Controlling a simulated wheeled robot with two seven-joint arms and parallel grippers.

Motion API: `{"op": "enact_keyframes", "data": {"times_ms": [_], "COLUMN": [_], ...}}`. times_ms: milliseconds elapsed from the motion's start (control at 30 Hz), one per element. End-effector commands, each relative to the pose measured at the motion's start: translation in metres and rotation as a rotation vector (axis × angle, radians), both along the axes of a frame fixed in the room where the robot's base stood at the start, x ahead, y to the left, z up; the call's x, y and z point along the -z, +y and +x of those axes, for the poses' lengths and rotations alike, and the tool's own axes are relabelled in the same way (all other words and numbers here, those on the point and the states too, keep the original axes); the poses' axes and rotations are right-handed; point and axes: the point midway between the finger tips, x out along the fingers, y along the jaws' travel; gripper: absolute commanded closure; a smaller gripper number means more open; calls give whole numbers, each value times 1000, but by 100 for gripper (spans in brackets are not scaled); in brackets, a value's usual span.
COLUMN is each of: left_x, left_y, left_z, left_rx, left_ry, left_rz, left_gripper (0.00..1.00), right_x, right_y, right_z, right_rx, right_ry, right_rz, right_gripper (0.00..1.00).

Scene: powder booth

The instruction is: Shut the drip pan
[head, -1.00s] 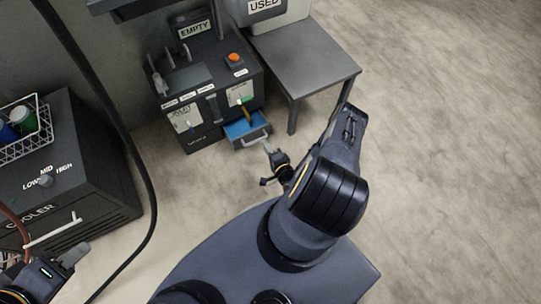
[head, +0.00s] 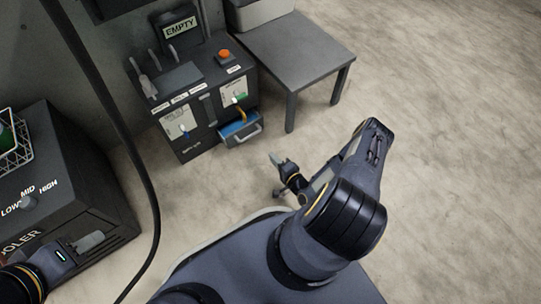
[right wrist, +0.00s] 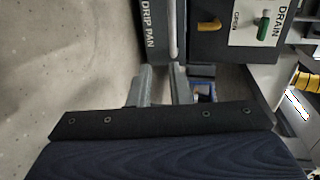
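The drip pan (head: 241,138) is a grey-fronted drawer low on the dark cabinet (head: 190,112). It stands partly out, with a strip of its blue inside showing. Its pale bar handle and DRIP PAN label (right wrist: 151,28) show in the right wrist view. My right gripper (head: 275,159) is in front of the pan, to the lower right, apart from the handle. In the right wrist view its two fingers (right wrist: 163,88) are spread with nothing between them, short of the handle. My left gripper (head: 90,241) is beside the cooler, far from the pan; its finger gap is unclear.
A grey table (head: 290,45) stands to the right of the cabinet. The cooler (head: 62,190) with a wire basket (head: 14,150) is at the left. A black cable hangs down between cooler and cabinet. The floor on the right is clear.

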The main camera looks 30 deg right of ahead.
Motion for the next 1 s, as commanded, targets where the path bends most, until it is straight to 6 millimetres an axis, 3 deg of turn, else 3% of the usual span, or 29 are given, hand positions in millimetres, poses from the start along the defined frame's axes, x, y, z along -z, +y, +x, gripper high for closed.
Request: {"op": "enact_keyframes", "data": {"times_ms": [100, 300, 600, 767, 1000], "left_x": [10, 15, 15, 15, 15], "left_y": [0, 0, 0, 0, 0], "left_z": [0, 0, 0, 0, 0], "left_rx": [0, 0, 0, 0, 0], "left_ry": [0, 0, 0, 0, 0], "left_rz": [0, 0, 0, 0, 0], "left_gripper": [64, 64, 64, 64, 64], "right_x": [6, 9, 9, 9, 9], "right_y": [1, 3, 3, 3, 3], "right_z": [19, 38, 41, 41, 41], "right_rx": [0, 1, 1, 2, 2], "right_ry": [-2, 0, 0, 0, 0], "right_rz": [-1, 0, 1, 1, 1], "right_gripper": [83, 83, 83, 100, 100]}}
